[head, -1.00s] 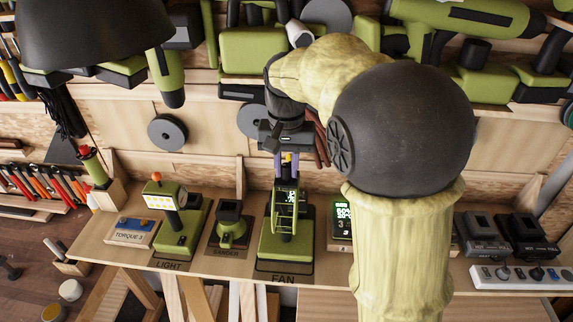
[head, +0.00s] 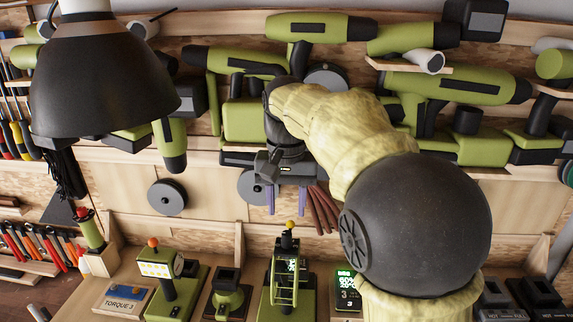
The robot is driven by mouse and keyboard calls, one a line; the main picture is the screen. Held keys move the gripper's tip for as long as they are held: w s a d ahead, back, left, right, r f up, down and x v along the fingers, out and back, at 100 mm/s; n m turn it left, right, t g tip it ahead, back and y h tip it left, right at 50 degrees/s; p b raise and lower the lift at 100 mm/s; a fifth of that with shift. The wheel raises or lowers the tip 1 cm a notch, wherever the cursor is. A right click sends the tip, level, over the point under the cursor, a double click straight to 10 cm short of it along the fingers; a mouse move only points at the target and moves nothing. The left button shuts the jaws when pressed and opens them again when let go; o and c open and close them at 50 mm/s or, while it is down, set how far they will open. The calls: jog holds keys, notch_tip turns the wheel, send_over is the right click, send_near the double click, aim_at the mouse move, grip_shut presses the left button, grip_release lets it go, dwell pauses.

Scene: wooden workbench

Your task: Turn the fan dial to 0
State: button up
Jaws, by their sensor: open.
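The fan (head: 283,287) is a green unit with a ladder-like front frame, a dark post and a small yellow piece with a black tip (head: 290,227) on top. It stands on the bench shelf at the bottom centre of the head view. A small lit display shows behind its frame. I cannot make out the dial or its setting. My gripper (head: 286,212) is open and empty, its two purple fingers pointing down. In the picture the fingertips are just above the fan's top, with a gap between them and it.
Left of the fan stand a green sander (head: 228,299), a work light (head: 157,270) and a TORQUE 3 box (head: 123,298). A lit display unit (head: 347,290) stands to its right. A black lamp shade (head: 100,80) hangs at upper left. Green tools fill the wall behind.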

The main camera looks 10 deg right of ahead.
aim_at(287, 233)
notch_tip(287, 233, up, 10)
jog(key=shift+f, duration=0.25)
dwell(0.5)
